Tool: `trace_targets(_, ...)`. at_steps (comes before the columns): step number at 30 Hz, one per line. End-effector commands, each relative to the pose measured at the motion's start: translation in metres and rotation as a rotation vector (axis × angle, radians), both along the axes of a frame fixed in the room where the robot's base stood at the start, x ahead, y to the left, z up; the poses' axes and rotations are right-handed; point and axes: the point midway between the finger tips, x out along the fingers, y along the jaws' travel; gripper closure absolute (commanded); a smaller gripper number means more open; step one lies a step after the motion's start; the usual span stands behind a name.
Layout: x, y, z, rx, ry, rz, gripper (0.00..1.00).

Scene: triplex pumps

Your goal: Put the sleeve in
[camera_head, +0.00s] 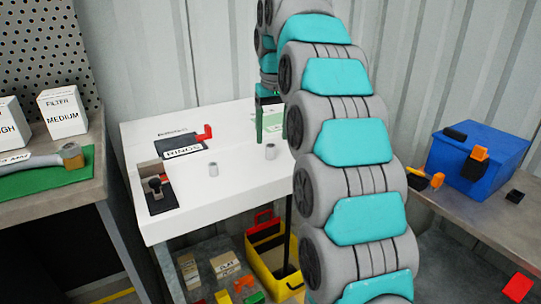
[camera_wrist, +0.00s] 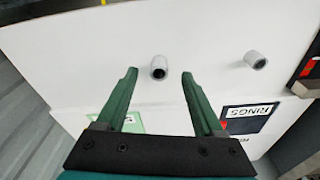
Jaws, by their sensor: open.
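Two short grey hollow sleeves stand on the white table. One sleeve (camera_head: 270,151) is near the table's middle. In the wrist view this sleeve (camera_wrist: 158,67) shows its dark bore between the fingertips, and I cannot tell how far below them it is. The other sleeve (camera_head: 213,170) is further left, and it shows in the wrist view at the right (camera_wrist: 255,61). My gripper (camera_wrist: 159,76) is open with nothing held, its two green fingers apart. In the head view my gripper (camera_head: 269,128) is partly hidden by my arm.
A black fixture (camera_head: 160,196) sits at the table's left edge. A RINGS mat (camera_head: 181,151) with a red piece (camera_head: 204,132) lies behind. A green card lies near my gripper (camera_wrist: 133,122). A yellow bin (camera_head: 262,264) stands below; a blue box (camera_head: 480,155) is on the right bench.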

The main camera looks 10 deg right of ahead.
Motion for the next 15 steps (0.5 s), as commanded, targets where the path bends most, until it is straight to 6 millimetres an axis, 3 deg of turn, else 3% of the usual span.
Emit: trace_targets(15, 0.013, 0.001, -0.045, 0.000, -0.001, 0.001, 0.31)
